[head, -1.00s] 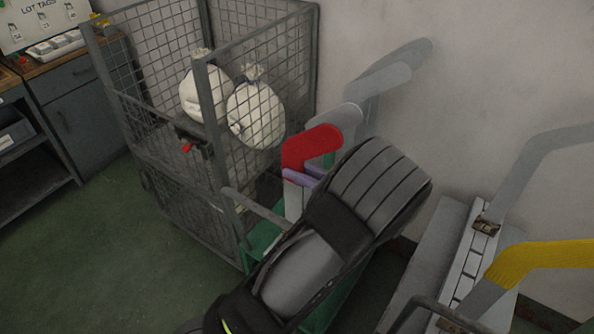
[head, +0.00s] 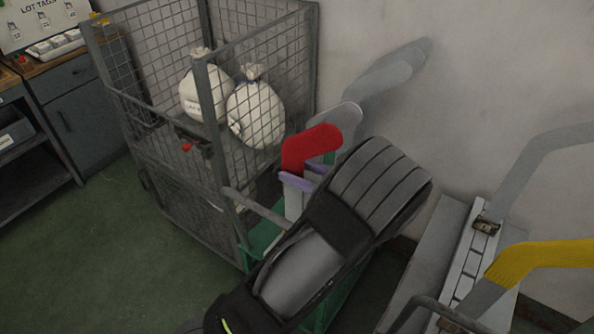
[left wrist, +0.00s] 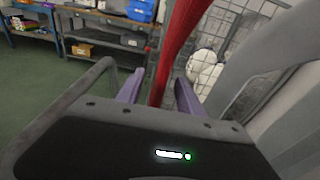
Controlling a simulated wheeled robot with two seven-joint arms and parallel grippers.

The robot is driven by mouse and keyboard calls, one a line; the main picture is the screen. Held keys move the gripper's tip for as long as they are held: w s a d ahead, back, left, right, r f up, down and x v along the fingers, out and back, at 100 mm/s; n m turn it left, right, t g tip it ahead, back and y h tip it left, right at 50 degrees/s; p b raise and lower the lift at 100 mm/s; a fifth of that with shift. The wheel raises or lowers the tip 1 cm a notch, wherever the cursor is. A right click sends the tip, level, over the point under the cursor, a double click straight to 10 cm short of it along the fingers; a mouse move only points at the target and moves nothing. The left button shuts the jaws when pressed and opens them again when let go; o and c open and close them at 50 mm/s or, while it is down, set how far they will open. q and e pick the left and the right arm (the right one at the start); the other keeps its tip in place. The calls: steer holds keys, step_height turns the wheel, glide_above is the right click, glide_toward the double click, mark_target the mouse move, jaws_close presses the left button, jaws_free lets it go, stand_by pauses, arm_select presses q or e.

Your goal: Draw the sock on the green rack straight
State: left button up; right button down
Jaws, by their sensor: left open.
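A red sock (head: 313,148) is over the upper, bent end of a pale upright board on the green rack (head: 262,240). Its lower edge is near my left gripper (head: 304,178), whose purple fingers are open around the board just below the sock's bend. In the left wrist view, the red sock (left wrist: 180,45) runs down between the open fingers of the left gripper (left wrist: 158,92), with gaps visible beside it. My left arm hides much of the green rack and the board's lower part. The right gripper is not in view.
A grey mesh cage cart (head: 160,150) with two white sacks (head: 255,113) stands close to the left of the rack. Bare grey boards (head: 385,78) rise behind. A yellow sock (head: 540,257) is on another board at right. The green floor at left is clear.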

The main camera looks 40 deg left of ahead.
arm_select(q)
steer(key=shift+d, duration=0.1)
steer(key=shift+d+r+p, duration=0.1)
steer(key=shift+d+p, duration=0.3)
steer(key=shift+d, duration=0.1)
steer(key=d+p, duration=0.4)
steer(key=d, duration=0.4)
steer(key=shift+w, duration=0.1)
